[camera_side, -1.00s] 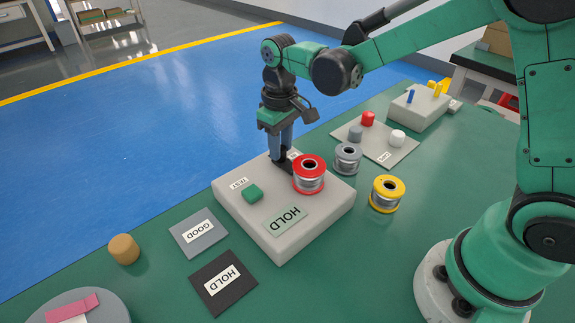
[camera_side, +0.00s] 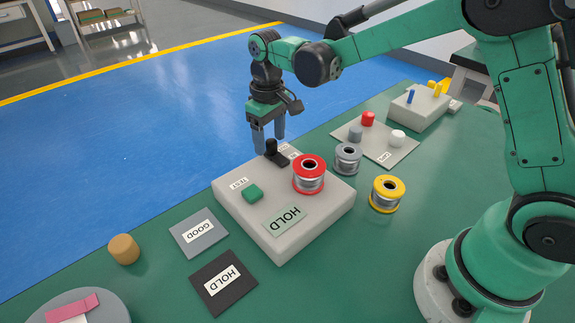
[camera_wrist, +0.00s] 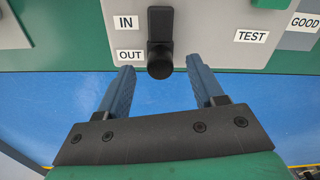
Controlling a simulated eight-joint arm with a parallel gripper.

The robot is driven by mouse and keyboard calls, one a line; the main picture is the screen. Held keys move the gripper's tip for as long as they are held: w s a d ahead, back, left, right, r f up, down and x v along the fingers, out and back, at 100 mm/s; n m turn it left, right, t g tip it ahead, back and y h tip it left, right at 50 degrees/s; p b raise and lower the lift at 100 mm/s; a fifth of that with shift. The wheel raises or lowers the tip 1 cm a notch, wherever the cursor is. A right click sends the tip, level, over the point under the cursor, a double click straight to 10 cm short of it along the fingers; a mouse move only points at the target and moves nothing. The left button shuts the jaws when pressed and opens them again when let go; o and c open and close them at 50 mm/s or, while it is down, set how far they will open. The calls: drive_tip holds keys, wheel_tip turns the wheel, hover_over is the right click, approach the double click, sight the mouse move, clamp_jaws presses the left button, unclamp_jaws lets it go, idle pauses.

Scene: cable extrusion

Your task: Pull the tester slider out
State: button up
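The tester is a pale grey box (camera_side: 235,212) with a red-rimmed spool (camera_side: 308,176) on top. Its black slider (camera_side: 272,147) has an upright knob and sits at the box's far edge. In the wrist view the slider knob (camera_wrist: 160,62) is beside the OUT label (camera_wrist: 130,55), at the box edge; the IN label (camera_wrist: 126,22) is farther up. My gripper (camera_side: 268,146) is open and empty, raised just behind the slider. In the wrist view my gripper's fingers (camera_wrist: 160,75) stand apart, one on each side of the knob's line, with no visible grip on it.
A green button (camera_side: 252,193) and a HOLD plate (camera_side: 287,220) are on the box. Grey (camera_side: 347,157) and yellow (camera_side: 387,194) spools stand to the right. GOOD (camera_side: 199,232) and HOLD (camera_side: 224,283) mats lie in front left. Blue floor lies beyond the table edge.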

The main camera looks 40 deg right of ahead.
sight(271, 140)
drive_tip(key=shift+r, duration=0.1)
drive_tip(key=shift+r, duration=2.75)
drive_tip(key=shift+s+d+r, duration=0.15)
drive_tip(key=shift+s+r, duration=0.1)
drive_tip(key=shift+s, duration=0.05)
drive_tip(key=s+d+m+t, duration=0.1)
drive_tip(key=s+t, duration=0.2)
drive_tip(key=s, duration=0.3)
drive_tip(key=s+d+r+m+t, duration=0.1)
drive_tip(key=s+d+t, duration=0.1)
drive_tip(key=s+t, duration=0.2)
drive_tip(key=shift+s+d, duration=0.25)
drive_tip(key=shift+s, duration=1)
